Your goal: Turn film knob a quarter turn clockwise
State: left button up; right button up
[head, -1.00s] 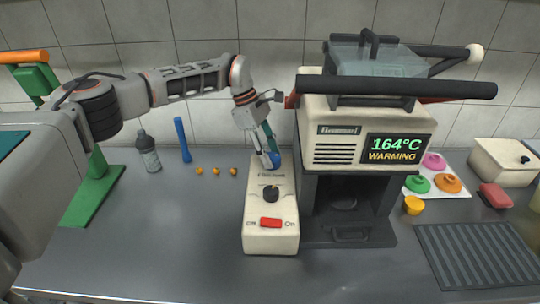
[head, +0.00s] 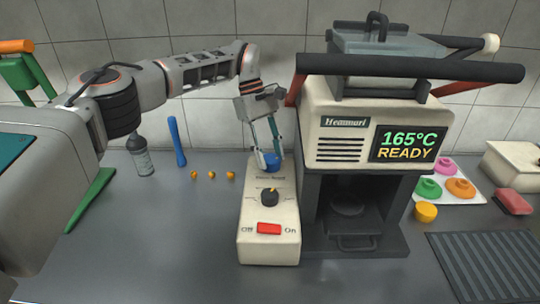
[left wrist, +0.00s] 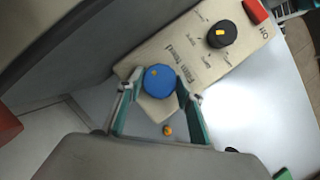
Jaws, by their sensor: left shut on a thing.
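The cream control box (head: 254,220) stands left of the press, with a red Off/On switch (head: 269,229) at its near end. A black dial (head: 270,197) with a yellow mark sits mid-box. A round blue knob (head: 270,166) with a small orange dot is at the far end; it also shows in the left wrist view (left wrist: 158,80). My right gripper is not in view.
The press (head: 369,120) stands directly right of the box, its display reading 165°C READY. Small orange pieces (head: 212,175), a blue stick (head: 177,142) and a bottle (head: 140,156) are to the left. The counter's front left is clear.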

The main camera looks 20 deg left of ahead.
pick_arm(q)
jog(key=o, duration=1.1)
jog(key=shift+v, duration=3.75)
